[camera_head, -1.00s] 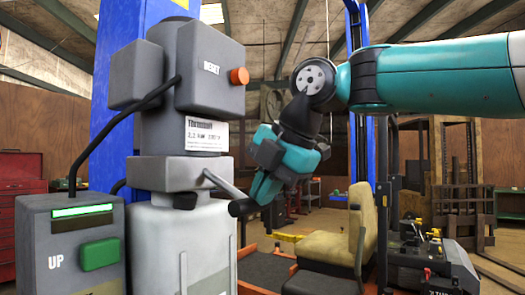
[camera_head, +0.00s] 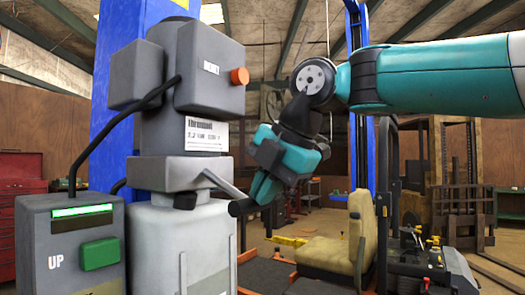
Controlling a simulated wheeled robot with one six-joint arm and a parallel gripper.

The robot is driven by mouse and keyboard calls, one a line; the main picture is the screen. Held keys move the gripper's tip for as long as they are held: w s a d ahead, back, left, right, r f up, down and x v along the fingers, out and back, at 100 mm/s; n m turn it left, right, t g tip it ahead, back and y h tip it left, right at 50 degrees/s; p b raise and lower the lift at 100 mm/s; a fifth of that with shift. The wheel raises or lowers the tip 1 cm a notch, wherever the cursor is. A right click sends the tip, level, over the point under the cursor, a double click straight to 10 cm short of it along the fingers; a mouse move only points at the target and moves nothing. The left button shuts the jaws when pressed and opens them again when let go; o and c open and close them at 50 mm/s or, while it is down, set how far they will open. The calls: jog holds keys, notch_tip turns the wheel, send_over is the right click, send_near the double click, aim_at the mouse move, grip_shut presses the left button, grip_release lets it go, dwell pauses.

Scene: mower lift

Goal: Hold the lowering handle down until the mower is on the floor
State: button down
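The lowering handle (camera_head: 241,207) is a grey lever with a black grip, sloping down to the right from the front of the grey power unit (camera_head: 190,145). My gripper (camera_head: 264,194) points down at the right end of the black grip and appears to touch it. Its fingers overlap in this view, so whether they are closed on the grip is unclear. The mower shows behind, with a tan seat (camera_head: 331,252) and a dark control panel (camera_head: 432,268). Its underside and the floor below it are out of view.
A grey box marked UP with a green button (camera_head: 100,254) stands at the left. Blue lift posts (camera_head: 120,85) rise behind the unit and behind my arm. A red tool cabinet (camera_head: 22,195) is at the far left. A forklift (camera_head: 460,190) stands at the back right.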

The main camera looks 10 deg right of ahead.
jog(key=shift+a+f, duration=0.1)
jog(key=shift+f, duration=0.35)
jog(key=p+v, duration=0.7)
jog(key=v, duration=0.7)
jog(key=shift+d+r, duration=0.25)
jog(key=shift+d, duration=0.05)
jog(key=shift+s+f, duration=0.1)
jog(key=shift+s, duration=0.05)
jog(key=s+d+f+m+g, duration=0.1)
jog(key=s+f+m, duration=0.4)
jog(key=f, duration=0.5)
jog(key=s+d+f+m+g+b, duration=0.1)
jog(key=s+f+m, duration=0.5)
jog(key=f+m, duration=0.3)
jog(key=s+d+f+m+g+b, duration=0.1)
jog(key=s+d+f+m+g, duration=0.1)
jog(key=s+f+m, duration=0.4)
notch_tip(320, 180, down, 6)
jog(key=shift+s+r+m+h, duration=0.2)
jog(key=shift+m+h, duration=0.2)
jog(key=shift+m, duration=0.2)
jog(key=shift+a, duration=0.1)
